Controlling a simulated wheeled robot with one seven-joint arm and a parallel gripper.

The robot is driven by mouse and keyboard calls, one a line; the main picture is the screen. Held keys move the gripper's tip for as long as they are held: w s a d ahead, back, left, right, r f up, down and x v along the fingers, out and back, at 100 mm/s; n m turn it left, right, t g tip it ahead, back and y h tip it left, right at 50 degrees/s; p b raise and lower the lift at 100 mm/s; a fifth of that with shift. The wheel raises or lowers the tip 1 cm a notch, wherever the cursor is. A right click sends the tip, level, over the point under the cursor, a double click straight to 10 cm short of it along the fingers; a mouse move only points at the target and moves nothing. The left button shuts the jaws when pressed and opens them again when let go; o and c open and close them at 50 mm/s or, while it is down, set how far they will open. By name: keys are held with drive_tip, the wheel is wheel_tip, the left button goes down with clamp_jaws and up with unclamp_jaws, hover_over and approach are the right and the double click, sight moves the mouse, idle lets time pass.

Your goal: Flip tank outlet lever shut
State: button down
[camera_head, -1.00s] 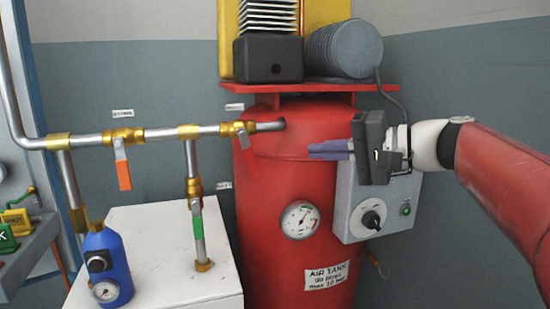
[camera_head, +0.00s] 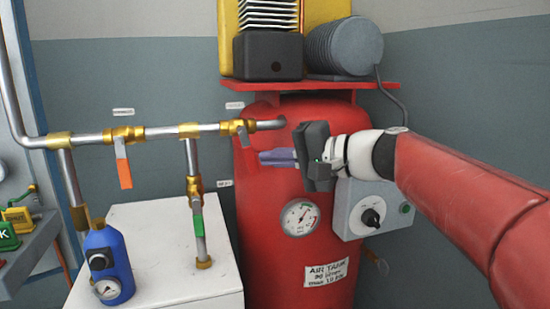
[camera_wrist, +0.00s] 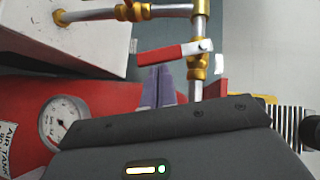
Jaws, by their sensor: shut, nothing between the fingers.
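The tank outlet lever (camera_wrist: 165,53) is a red handle with a pale metal end at a brass valve (camera_wrist: 199,68), seen in the wrist view. It lies crosswise to the pipe. In the head view the valve (camera_head: 234,127) sits beside the red air tank (camera_head: 262,210), and the lever (camera_head: 243,136) hangs down against the tank, its red part hard to pick out. My gripper (camera_head: 262,157) is shut and empty, its purple fingers on the tank side of the lever. In the wrist view the fingertips (camera_wrist: 158,68) are just below the lever; I cannot tell whether they touch.
Another valve with an orange lever (camera_head: 123,172) hangs farther left on the pipe. A green-handled valve (camera_head: 197,205) rises from a white cabinet (camera_head: 165,250). A blue device (camera_head: 106,262) stands at left. A grey control box (camera_head: 350,210) is right of the tank's gauge (camera_head: 300,217).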

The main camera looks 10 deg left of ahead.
drive_tip(key=m+y+b, duration=0.1)
drive_tip(key=b, duration=0.2)
drive_tip(key=a+f+m+y+b, duration=0.1)
drive_tip(key=b, duration=0.3)
drive_tip(key=shift+s+a+f, duration=0.15)
drive_tip(key=shift+s+f, duration=0.15)
drive_tip(key=shift+s, duration=0.1)
drive_tip(key=shift+r, duration=0.15)
